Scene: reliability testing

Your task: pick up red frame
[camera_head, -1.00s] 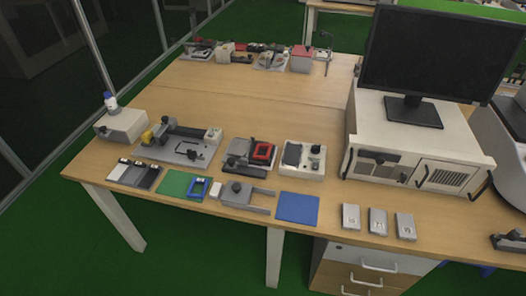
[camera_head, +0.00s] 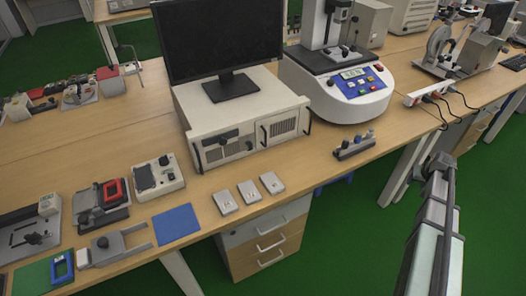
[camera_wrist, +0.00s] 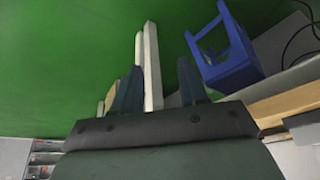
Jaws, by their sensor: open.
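The red frame (camera_head: 113,190) sits on a dark and grey fixture (camera_head: 88,216) on the left part of the wooden table in the head view. The wrist view does not show it. My gripper (camera_wrist: 158,82) shows in the wrist view with its two dark fingers apart and nothing between them. Behind the fingers are green floor and pale table legs. In the head view my arm (camera_head: 432,235) stands at the right, over the floor in front of the table, far from the red frame.
Near the red frame are a white box with a dark panel (camera_head: 158,178), a blue mat (camera_head: 176,225), a grey fork-shaped fixture (camera_head: 118,246) and a blue frame (camera_head: 62,266). A monitor (camera_head: 220,45) stands on a white case (camera_head: 240,120). A blue stool (camera_wrist: 225,50) shows in the wrist view.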

